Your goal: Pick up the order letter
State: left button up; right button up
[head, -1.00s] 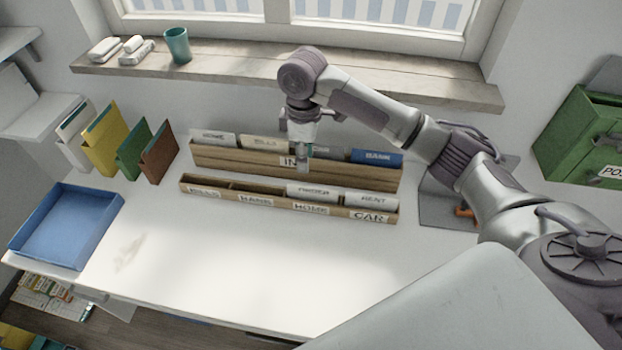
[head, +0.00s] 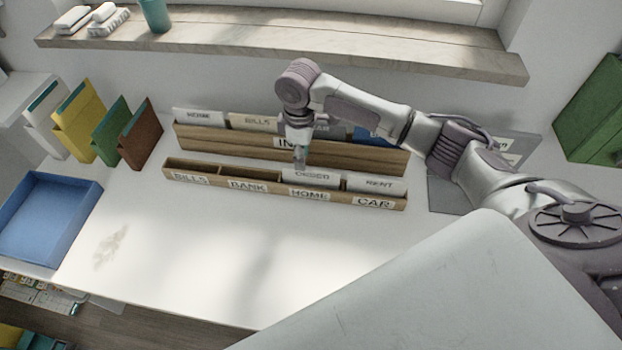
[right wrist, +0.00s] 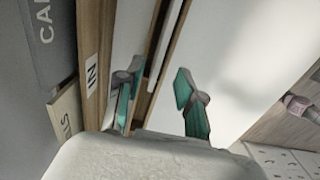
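The order letter (head: 311,175) is a white card marked ORDER. It stands upright in the front wooden letter rack (head: 225,183), in the slot labelled HOME. My right gripper (head: 300,155) hangs just above and behind the letter's top edge, pointing down. In the right wrist view its two teal-padded fingers (right wrist: 160,100) are apart, one on each side of the front rack's top edge, with a thin white card edge (right wrist: 166,45) between them. I cannot tell whether either finger touches the card. My left gripper is not in view.
The rent letter (head: 376,184) stands to the right in the CAR slot. Behind is the taller IN rack (head: 230,142) with several cards. A blue tray (head: 50,215) and coloured folders (head: 75,120) are at the left. The desk front is clear.

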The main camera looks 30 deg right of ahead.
aim_at(305, 174)
notch_tip(305, 174, down, 2)
jog(key=f, duration=0.1)
jog(key=f+p, duration=0.1)
jog(key=f, duration=0.2)
jog(key=shift+s+d+f+p, duration=0.2)
jog(key=shift+d+f+p, duration=0.1)
jog(key=shift+f, duration=0.45)
jog(key=shift+c, duration=0.3)
grip_shut()
